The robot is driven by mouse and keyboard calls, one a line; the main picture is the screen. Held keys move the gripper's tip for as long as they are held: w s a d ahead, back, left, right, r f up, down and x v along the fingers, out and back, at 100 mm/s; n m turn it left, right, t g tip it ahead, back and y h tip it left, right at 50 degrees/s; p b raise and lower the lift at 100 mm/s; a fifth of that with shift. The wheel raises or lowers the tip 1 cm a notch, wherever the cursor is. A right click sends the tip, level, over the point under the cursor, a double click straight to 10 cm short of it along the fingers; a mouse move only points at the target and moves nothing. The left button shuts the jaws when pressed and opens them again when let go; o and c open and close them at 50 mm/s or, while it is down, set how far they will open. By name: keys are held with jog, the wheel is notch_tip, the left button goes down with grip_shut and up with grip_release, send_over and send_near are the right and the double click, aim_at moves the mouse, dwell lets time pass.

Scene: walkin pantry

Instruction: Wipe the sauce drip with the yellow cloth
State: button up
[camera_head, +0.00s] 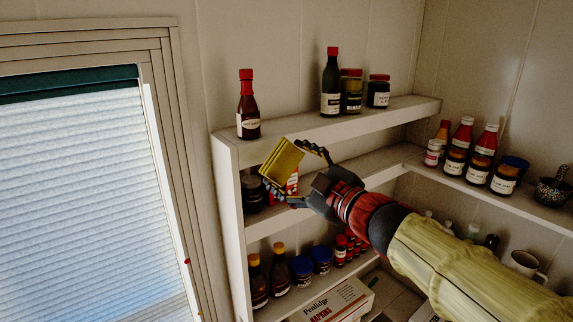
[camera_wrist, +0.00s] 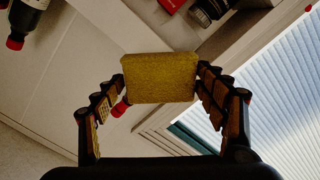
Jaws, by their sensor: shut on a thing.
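The yellow cloth (camera_head: 279,160) is a folded, block-like pad, and it also shows in the wrist view (camera_wrist: 160,85). My gripper (camera_head: 285,167) is shut on it, with one finger at each side. The cloth is held in front of the upper left shelves, near their left end. A small red spot (camera_head: 187,261), which looks like the sauce drip, is on the window's right trim, below and left of my gripper. A red spot also shows at the top right of the wrist view (camera_wrist: 308,9). The cloth looks apart from it.
A top shelf (camera_head: 310,129) holds several bottles and jars; a sauce bottle (camera_head: 248,106) stands close above the cloth. A red box (camera_head: 292,184) is partly hidden behind my gripper. The window blind (camera_head: 85,195) is at left. Bare wall separates window and shelves.

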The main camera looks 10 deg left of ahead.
jog(key=shift+p+v, duration=0.35)
jog(key=shift+v, duration=1.25)
jog(key=shift+w, duration=0.1)
jog(key=shift+a, duration=0.1)
